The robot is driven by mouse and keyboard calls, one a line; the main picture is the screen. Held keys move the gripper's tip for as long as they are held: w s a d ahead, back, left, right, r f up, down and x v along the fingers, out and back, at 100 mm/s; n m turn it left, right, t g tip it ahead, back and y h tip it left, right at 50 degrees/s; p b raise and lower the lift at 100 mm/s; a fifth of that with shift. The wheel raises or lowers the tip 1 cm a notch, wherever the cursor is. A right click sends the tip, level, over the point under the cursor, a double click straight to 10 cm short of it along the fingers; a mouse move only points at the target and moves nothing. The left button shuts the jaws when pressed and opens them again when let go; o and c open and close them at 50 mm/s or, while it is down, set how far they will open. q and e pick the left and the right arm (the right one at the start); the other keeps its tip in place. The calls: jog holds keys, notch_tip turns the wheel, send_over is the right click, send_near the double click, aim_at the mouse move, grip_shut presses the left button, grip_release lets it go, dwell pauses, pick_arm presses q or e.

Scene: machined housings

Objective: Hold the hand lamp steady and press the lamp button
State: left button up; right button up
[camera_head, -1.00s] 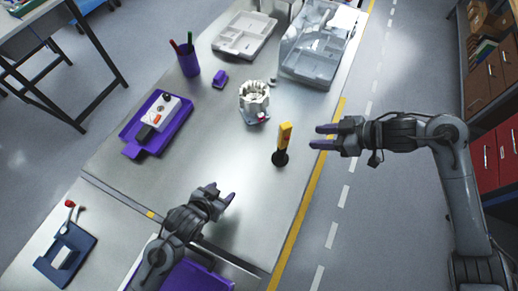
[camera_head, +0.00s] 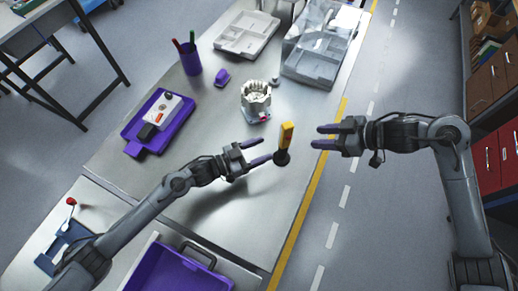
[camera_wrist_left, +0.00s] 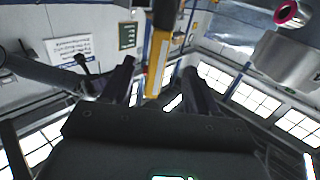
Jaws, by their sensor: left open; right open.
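The yellow hand lamp (camera_head: 286,136) stands upright on its round black base (camera_head: 282,157) near the right edge of the metal bench. My left gripper (camera_head: 265,149) is open just left of the lamp, its fingers pointing at the lower part. In the left wrist view the lamp (camera_wrist_left: 158,62) shows ahead, between the two open fingers (camera_wrist_left: 158,80); I cannot tell whether they touch it. My right gripper (camera_head: 316,137) is open and empty to the right of the lamp, with a gap between. I cannot make out the lamp button.
A white machined housing (camera_head: 256,98) stands behind the lamp. A purple tray (camera_head: 135,147) with a small box, a purple pen cup (camera_head: 190,63) and a clear bin (camera_head: 318,65) are farther off. A purple crate (camera_head: 175,275) is at the front.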

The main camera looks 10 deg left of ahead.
aim_at(290, 138)
pick_arm(q)
jog(key=x, duration=1)
jog(key=shift+w+d, duration=0.15)
jog(key=shift+d, duration=0.1)
grip_shut()
pick_arm(e)
grip_shut()
dwell(1.7)
